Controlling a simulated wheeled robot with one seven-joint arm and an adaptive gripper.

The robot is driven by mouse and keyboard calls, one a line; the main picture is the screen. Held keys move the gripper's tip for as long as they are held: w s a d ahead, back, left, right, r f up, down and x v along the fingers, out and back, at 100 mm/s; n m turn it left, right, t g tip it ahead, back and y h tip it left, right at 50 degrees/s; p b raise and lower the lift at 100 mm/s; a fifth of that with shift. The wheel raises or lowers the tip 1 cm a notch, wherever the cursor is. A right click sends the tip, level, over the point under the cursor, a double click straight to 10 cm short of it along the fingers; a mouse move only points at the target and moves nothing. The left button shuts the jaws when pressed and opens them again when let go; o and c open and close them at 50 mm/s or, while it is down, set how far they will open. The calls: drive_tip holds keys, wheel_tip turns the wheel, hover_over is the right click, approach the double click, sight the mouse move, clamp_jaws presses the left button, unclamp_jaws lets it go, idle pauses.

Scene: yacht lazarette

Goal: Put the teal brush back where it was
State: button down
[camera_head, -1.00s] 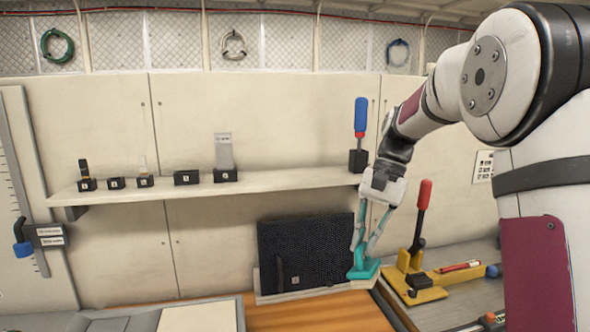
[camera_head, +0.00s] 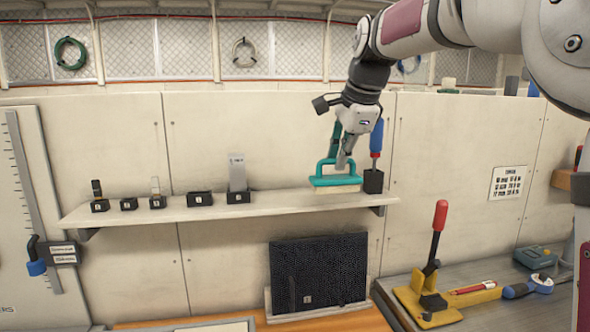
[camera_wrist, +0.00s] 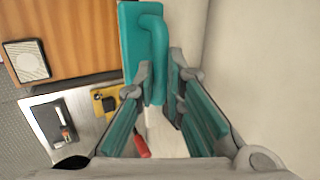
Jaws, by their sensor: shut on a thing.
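The teal brush (camera_head: 336,181) has a flat back, a looped handle and pale bristles facing down. It is level at the right part of the wall shelf (camera_head: 270,208), just left of the blue-handled tool. My gripper (camera_head: 343,163) is above it, pointing down, shut on its handle. I cannot tell whether the bristles touch the shelf. In the wrist view the brush (camera_wrist: 131,45) shows at the top, with its handle between my fingers (camera_wrist: 157,85).
A blue-handled tool (camera_head: 376,139) stands in a black block (camera_head: 373,181) close right of the brush. Several small black holders (camera_head: 200,199) line the shelf's left and middle. Below are a dark panel (camera_head: 320,270) and a red-handled clamp (camera_head: 438,225).

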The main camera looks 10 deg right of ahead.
drive_tip(key=shift+w+a+f+p, duration=0.45)
drive_tip(key=shift+w+f, duration=0.3)
drive_tip(key=shift+w, duration=0.75)
drive_tip(key=shift+w+a+f+p, duration=0.25)
drive_tip(key=shift+w+a+f, duration=0.4)
drive_tip(key=shift+w, duration=0.85)
drive_tip(key=shift+w+a+f+p, duration=0.4)
drive_tip(key=shift+w+f, duration=0.4)
drive_tip(key=shift+w, duration=0.7)
drive_tip(key=c, duration=1.7)
unclamp_jaws()
drive_tip(key=shift+o, duration=0.2)
drive_tip(key=a+b+v, duration=0.1)
drive_tip(key=v, duration=1.1)
drive_tip(key=s+n, duration=0.4)
drive_tip(key=s, duration=0.4)
drive_tip(key=s+f+n, duration=0.7)
drive_tip(key=s+f, duration=0.2)
drive_tip(key=s, duration=0.5)
drive_tip(key=s+f+n, duration=0.6)
drive_tip(key=s+f, duration=0.4)
drive_tip(key=s, duration=0.5)
drive_tip(key=shift+s+f+n+h, duration=0.25)
drive_tip(key=shift+f+n+h, duration=0.1)
drive_tip(key=shift+n+h, duration=0.05)
